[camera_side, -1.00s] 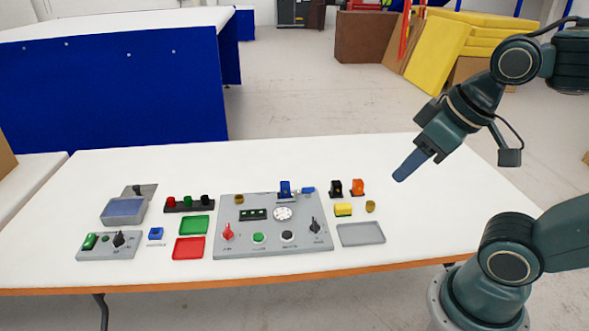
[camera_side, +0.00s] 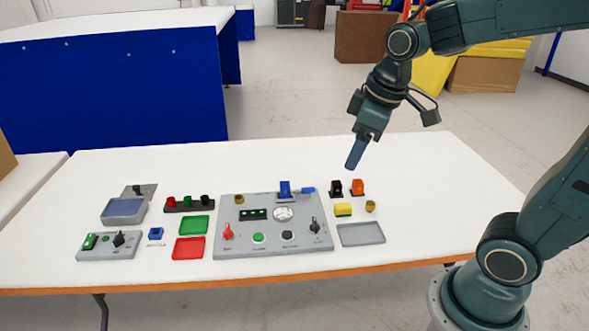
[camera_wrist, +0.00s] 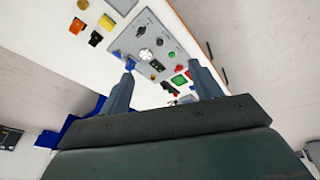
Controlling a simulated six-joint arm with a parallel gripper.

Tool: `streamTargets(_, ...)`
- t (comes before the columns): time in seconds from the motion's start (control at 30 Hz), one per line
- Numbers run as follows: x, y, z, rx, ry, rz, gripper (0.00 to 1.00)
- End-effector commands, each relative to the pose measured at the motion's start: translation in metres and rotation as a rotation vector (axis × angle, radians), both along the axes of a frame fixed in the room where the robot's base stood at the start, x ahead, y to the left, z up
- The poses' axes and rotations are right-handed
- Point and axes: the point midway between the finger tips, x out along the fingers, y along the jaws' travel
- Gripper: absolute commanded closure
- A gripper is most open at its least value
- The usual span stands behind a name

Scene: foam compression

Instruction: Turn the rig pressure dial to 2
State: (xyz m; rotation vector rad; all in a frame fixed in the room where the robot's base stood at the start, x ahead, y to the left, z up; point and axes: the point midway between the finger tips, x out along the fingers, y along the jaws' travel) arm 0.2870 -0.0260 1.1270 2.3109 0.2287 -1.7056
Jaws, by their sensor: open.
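The grey rig panel (camera_side: 268,247) lies on the white table. It carries a red knob (camera_side: 228,232) at its front left and a black knob (camera_side: 314,226) at its right. Green and black buttons lie between them, and a round white gauge (camera_side: 283,214) sits behind. The labels are too small to read, so I cannot tell which knob is the pressure dial or its setting. In the wrist view the panel (camera_wrist: 171,45) shows beyond my fingers. My gripper (camera_side: 354,163) is open and empty, in the air behind and right of the panel; its two fingers (camera_wrist: 163,88) stand apart.
Right of the panel are a grey tray (camera_side: 361,234), a yellow block (camera_side: 343,210), and black and orange parts (camera_side: 357,187). Left are green (camera_side: 194,225) and red (camera_side: 189,248) trays and a smaller control box (camera_side: 108,245). The table's back area is clear.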

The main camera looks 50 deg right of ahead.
Motion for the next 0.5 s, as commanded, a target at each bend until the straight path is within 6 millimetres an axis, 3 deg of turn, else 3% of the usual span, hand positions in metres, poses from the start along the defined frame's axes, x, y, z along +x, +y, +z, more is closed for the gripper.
streamTargets(0.5, 0.084, -0.037, -0.068, -0.05, 0.166, 0.235, 0.36)
